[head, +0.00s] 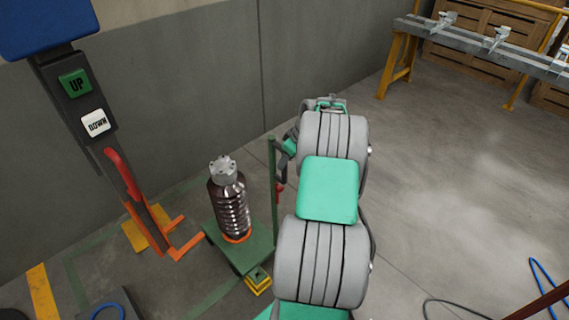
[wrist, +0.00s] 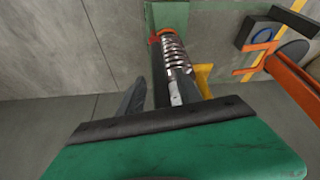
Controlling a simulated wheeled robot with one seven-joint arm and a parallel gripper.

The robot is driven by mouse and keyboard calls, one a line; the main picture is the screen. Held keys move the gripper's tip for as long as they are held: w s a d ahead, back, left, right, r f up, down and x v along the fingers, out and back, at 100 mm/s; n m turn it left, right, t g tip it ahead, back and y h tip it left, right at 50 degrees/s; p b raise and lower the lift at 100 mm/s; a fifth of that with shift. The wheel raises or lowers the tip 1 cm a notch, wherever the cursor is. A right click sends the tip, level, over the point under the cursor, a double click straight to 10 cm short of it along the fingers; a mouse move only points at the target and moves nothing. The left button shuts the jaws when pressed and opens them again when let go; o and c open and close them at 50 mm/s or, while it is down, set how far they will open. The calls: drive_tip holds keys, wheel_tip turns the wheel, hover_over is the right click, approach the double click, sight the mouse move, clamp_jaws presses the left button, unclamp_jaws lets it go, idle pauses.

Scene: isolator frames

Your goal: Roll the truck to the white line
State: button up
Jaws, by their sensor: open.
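The truck (head: 262,246) is a low green platform on the floor, left of my arm in the head view. Its green upright post (head: 272,205) rises on the right side. A dark brown ribbed insulator (head: 232,205) with a grey flanged cap stands upright on the deck. In the wrist view, the truck's green deck (wrist: 205,5) is at the top edge, with the insulator (wrist: 172,52) below it. My gripper (wrist: 165,85) is open; in the head view my arm largely hides it, so contact with the post cannot be told. I cannot make out a white line.
A lift post with UP (head: 75,84) and DOWN (head: 95,123) buttons and orange forks (head: 187,247) stands left of the truck. A grey wall (head: 200,80) is behind. A yellow-legged rail (head: 480,45) stands back right. Blue hose (head: 546,284) lies lower right; the right floor is mostly clear.

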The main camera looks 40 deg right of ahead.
drive_tip(key=x, duration=0.2)
drive_tip(key=shift+w+f, duration=0.15)
drive_tip(key=shift+f, duration=0.1)
clamp_jaws()
idle(1.2)
